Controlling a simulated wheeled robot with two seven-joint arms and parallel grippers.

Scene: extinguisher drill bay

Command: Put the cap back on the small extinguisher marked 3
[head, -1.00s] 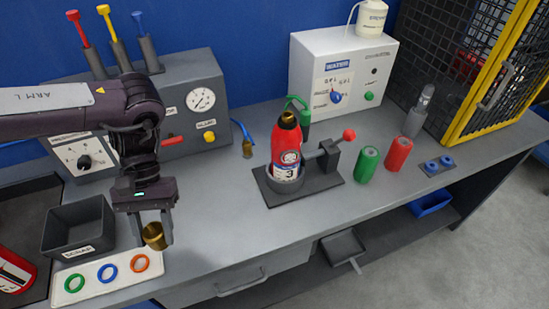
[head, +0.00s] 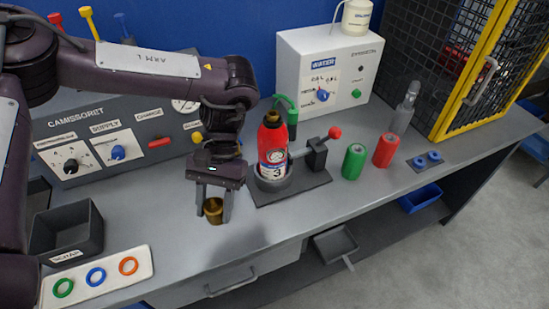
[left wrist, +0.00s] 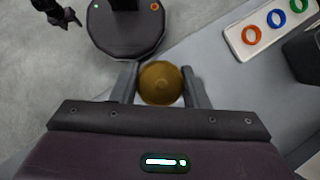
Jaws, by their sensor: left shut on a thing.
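The small red extinguisher marked 3 (head: 272,150) stands upright in the round holder of a dark clamp stand (head: 300,190) on the bench. A brass-coloured neck (head: 273,117) shows at its top. My left gripper (head: 213,212) is shut on a brass cap (head: 213,207), held in front and to the left of the extinguisher, apart from it. In the left wrist view the round cap (left wrist: 160,83) sits between the two fingers. My right gripper is not in view in the head camera.
The clamp's red knob (head: 334,132), a green cylinder (head: 354,161) and a red cylinder (head: 386,150) are to the right. A scrap bin (head: 68,232) and a ring tray (head: 120,283) are at left.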

